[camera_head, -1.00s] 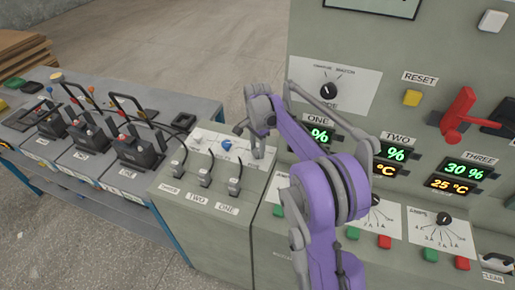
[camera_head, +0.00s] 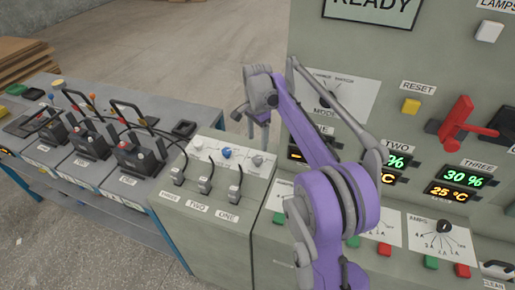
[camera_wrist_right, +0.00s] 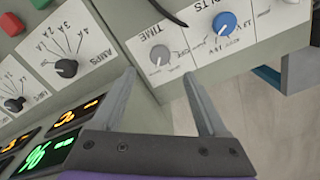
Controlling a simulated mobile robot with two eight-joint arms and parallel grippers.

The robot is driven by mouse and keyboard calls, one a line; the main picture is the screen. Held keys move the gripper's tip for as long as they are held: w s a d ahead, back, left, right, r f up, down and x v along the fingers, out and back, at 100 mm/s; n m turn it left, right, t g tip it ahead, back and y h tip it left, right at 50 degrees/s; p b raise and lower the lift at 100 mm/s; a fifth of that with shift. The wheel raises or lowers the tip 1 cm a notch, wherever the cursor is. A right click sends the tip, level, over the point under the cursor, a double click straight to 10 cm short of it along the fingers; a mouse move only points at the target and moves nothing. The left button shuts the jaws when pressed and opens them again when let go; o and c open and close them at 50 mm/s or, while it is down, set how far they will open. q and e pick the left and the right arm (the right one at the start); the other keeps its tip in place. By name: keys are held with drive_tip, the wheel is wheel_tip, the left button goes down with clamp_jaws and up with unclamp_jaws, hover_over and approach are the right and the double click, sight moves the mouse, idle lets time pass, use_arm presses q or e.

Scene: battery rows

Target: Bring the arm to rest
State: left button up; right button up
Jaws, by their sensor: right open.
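My right arm is purple and grey and reaches up across the middle of the head view. Its gripper (camera_head: 251,118) is open, with nothing between its fingers. It hangs above and behind the small console (camera_head: 217,212) with the three dials. In the right wrist view the two grey fingers (camera_wrist_right: 160,80) are spread apart. The grey TIME dial (camera_wrist_right: 159,55) shows between and beyond them, and the blue VOLTS dial (camera_wrist_right: 224,23) lies just past the right finger. The fingers look apart from both. My left gripper is in neither view.
A tall green-grey panel (camera_head: 415,75) with displays, a red lever (camera_head: 457,120) and a yellow RESET button (camera_head: 411,106) stands at the right, partly behind my arm. A bench with several black battery clamps (camera_head: 140,155) is at the left. Open floor (camera_head: 185,55) lies behind.

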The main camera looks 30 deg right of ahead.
wheel_tip(320, 180, up, 2)
drive_tip(key=shift+r, duration=0.15)
idle(0.5)
drive_tip(key=s+a+f+n+t, duration=0.2)
drive_tip(key=s+a+n, duration=0.4)
drive_tip(key=s, duration=0.5)
drive_tip(key=s+a+f+n+t, duration=0.2)
drive_tip(key=s+a+n, duration=0.4)
drive_tip(key=s, duration=0.5)
drive_tip(key=shift+s+a+n, duration=0.15)
drive_tip(key=shift+a+n, duration=0.25)
drive_tip(key=shift+a, duration=0.3)
drive_tip(key=s+f+n, duration=0.1)
drive_tip(key=s, duration=0.1)
drive_tip(key=s+a+f+n+t, duration=0.1)
drive_tip(key=s+f, duration=0.1)
drive_tip(key=s+a+f+n, duration=0.1)
drive_tip(key=s+f, duration=0.1)
drive_tip(key=shift+s+f+n+p, duration=0.1)
drive_tip(key=shift+s+n+p, duration=0.05)
drive_tip(key=shift+n+p, duration=0.15)
drive_tip(key=shift+c, duration=0.2)
